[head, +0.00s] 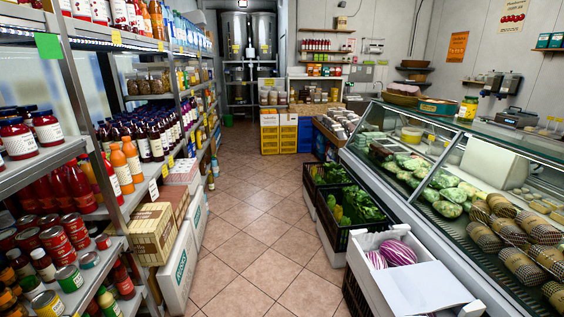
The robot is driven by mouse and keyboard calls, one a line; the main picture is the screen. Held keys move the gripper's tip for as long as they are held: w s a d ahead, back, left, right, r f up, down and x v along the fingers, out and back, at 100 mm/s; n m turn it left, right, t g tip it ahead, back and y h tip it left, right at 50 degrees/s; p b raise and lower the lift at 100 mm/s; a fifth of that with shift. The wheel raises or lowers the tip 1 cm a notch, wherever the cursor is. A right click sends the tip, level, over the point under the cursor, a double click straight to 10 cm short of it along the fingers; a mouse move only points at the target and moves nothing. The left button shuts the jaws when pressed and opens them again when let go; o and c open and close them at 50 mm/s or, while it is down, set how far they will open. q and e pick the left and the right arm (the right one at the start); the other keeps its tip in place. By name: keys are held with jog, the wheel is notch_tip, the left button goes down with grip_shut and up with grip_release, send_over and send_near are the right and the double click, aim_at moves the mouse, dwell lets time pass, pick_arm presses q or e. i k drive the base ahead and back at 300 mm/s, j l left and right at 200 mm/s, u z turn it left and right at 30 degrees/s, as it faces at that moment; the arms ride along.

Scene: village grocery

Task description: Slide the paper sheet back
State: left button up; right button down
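A plain white paper sheet (418,286) lies over the near part of an open white box (362,248) at the lower right. It covers that part of the box and reaches towards the bottom edge of the picture. Purple-and-white striped vegetables (398,253) show in the uncovered far part of the box. What lies under the sheet is hidden. Neither of my grippers is in view.
A glass-fronted deli counter (450,185) runs along the right, close beside the box. Black crates of green vegetables (355,208) stand beyond the box. Stocked shelves (120,190) and cartons (152,232) line the left. The tiled aisle (250,225) between is clear.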

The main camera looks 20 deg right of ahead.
aim_at(423, 282)
jog(key=i+z, duration=0.3)
jog(key=z, duration=0.15)
jog(key=i+z, duration=0.25)
jog(key=z, duration=0.2)
jog(key=i+l+z, duration=0.1)
jog(key=i+z, duration=0.65)
